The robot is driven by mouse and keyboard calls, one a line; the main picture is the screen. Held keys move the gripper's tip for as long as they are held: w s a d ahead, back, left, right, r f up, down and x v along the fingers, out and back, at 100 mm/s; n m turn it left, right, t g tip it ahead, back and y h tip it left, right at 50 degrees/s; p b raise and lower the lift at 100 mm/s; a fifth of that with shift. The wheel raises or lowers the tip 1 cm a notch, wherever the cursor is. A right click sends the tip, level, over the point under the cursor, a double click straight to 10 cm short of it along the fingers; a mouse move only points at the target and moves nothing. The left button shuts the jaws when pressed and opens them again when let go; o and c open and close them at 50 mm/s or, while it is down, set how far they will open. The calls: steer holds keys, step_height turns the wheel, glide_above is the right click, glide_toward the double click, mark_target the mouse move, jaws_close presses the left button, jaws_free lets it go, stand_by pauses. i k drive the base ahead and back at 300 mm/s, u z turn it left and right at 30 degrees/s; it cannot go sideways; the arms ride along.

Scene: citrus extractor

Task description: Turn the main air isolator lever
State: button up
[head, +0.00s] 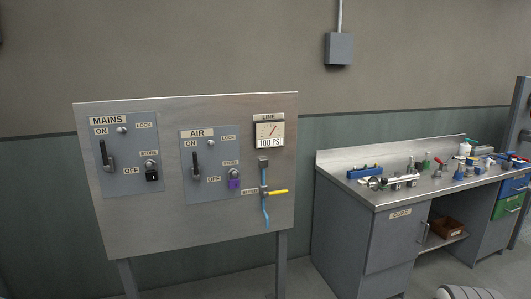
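The AIR isolator plate (209,187) is on the metal panel, right of the MAINS plate. Its black lever (196,160) stands upright with its grip near the ON label; OFF is marked at lower right of its pivot. A purple padlock (234,184) hangs at the STORE peg. The LOCK peg (208,142) above looks empty. The line gauge (269,131) above right reads 100 PSI. My gripper is not in view.
The MAINS lever (106,153) also points up towards ON, with a black padlock (152,175) at its STORE peg. A yellow-handled valve (277,192) with a blue tube is right of the AIR plate. A cluttered workbench (381,203) stands at right.

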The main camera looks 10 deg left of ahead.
mark_target(197, 177)
steer(key=u, duration=0.25)
steer(key=i, duration=1.35)
steer(key=u, duration=0.9)
